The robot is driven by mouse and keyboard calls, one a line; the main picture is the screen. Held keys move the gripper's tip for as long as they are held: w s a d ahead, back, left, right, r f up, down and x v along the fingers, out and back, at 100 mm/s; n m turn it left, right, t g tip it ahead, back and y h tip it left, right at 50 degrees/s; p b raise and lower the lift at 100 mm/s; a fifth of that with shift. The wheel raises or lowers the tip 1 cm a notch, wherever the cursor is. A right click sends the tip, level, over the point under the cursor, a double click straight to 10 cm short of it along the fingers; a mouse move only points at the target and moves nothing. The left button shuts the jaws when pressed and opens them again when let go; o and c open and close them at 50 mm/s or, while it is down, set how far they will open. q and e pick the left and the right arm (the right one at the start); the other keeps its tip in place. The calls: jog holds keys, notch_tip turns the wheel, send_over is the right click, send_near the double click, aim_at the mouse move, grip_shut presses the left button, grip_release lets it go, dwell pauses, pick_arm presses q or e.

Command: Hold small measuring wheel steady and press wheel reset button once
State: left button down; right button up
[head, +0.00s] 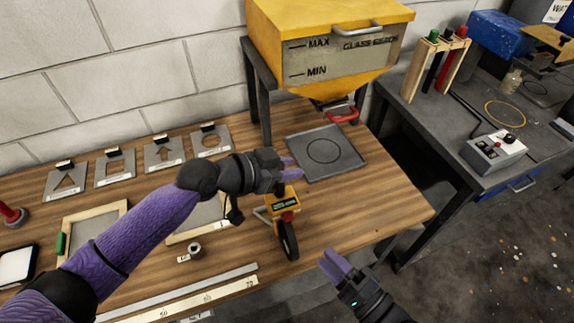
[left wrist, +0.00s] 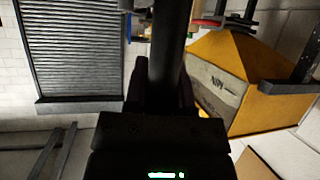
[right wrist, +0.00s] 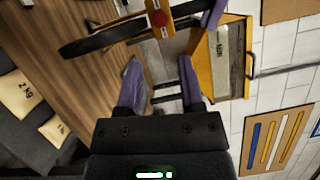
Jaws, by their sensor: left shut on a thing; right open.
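The small measuring wheel (head: 284,207) stands near the table's front edge. It has a yellow body with a small display, a red button (head: 288,217) and a black wheel (head: 288,240). My left gripper (head: 287,168) is shut on its dark handle, above the body; the handle (left wrist: 172,50) rises between the fingers in the left wrist view. My right gripper (head: 342,268) is open and empty, apart from the wheel, to its lower right. In the right wrist view the red button (right wrist: 160,18) and black wheel (right wrist: 95,40) lie beyond the open fingers (right wrist: 160,85).
A yellow glass bead hopper (head: 340,50) stands behind, with a grey plate (head: 350,165) in front of it. Stencil plates (head: 113,168) line the table's back. A long ruler (head: 190,302) lies at the front. A second bench (head: 450,125) stands at right, across a gap.

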grip_shut()
dwell(1.4)
